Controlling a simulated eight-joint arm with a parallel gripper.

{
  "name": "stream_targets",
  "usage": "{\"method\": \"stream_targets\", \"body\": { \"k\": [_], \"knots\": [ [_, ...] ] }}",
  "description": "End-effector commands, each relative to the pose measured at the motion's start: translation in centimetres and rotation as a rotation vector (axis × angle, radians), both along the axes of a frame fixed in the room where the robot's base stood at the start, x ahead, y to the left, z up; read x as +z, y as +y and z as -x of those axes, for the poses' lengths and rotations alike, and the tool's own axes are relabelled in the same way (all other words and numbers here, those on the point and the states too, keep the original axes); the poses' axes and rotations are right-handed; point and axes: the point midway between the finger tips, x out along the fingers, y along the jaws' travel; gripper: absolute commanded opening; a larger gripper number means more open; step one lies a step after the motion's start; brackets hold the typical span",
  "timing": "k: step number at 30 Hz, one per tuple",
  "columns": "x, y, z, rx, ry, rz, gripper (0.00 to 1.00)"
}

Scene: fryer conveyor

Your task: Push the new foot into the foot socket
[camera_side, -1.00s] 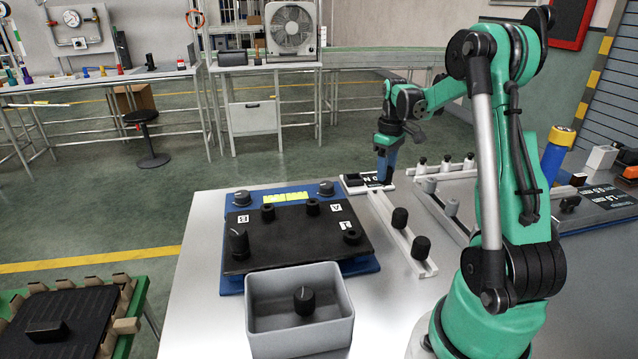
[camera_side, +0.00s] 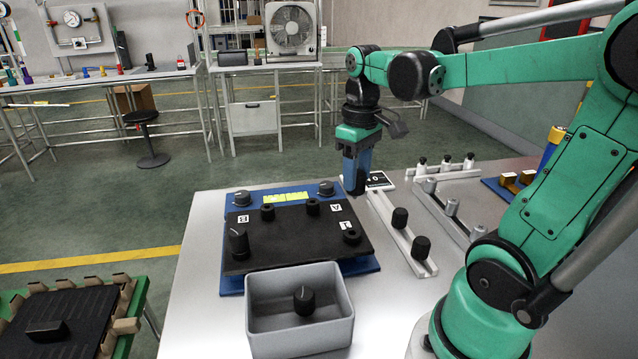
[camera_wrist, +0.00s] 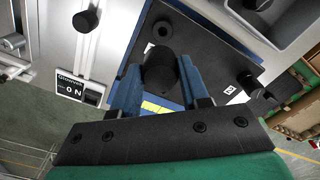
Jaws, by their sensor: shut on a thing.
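My gripper (camera_side: 355,187) is above the far right corner of the black plate (camera_side: 290,238), its fingers pointing down. In the wrist view its two fingers (camera_wrist: 158,85) are shut on a black cylindrical foot (camera_wrist: 160,68). The foot is off the plate. The plate lies on a blue base (camera_side: 362,266) and bears several black round posts, one near right (camera_side: 351,235), one back right (camera_side: 312,206) and one back left (camera_side: 268,211). A taller black knob (camera_side: 238,242) stands at front left. A ring-shaped post top (camera_wrist: 163,28) shows in the wrist view. I cannot tell which is the foot socket.
A grey bin (camera_side: 300,322) with a black knob (camera_side: 303,300) inside stands in front of the plate. A white rail (camera_side: 405,238) with two black knobs lies to the right.

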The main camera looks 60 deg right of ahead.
Motion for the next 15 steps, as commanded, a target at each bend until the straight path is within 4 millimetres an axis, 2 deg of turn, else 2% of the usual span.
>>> {"method": "stream_targets", "body": {
  "k": [5, 15],
  "knots": [
    [-0.2, 0.5, 0.2, -0.001, 0.0, 0.0, 0.0],
    [-2.1, 0.4, 0.2, -0.001, 0.0, 0.0, 0.0]
  ]
}}
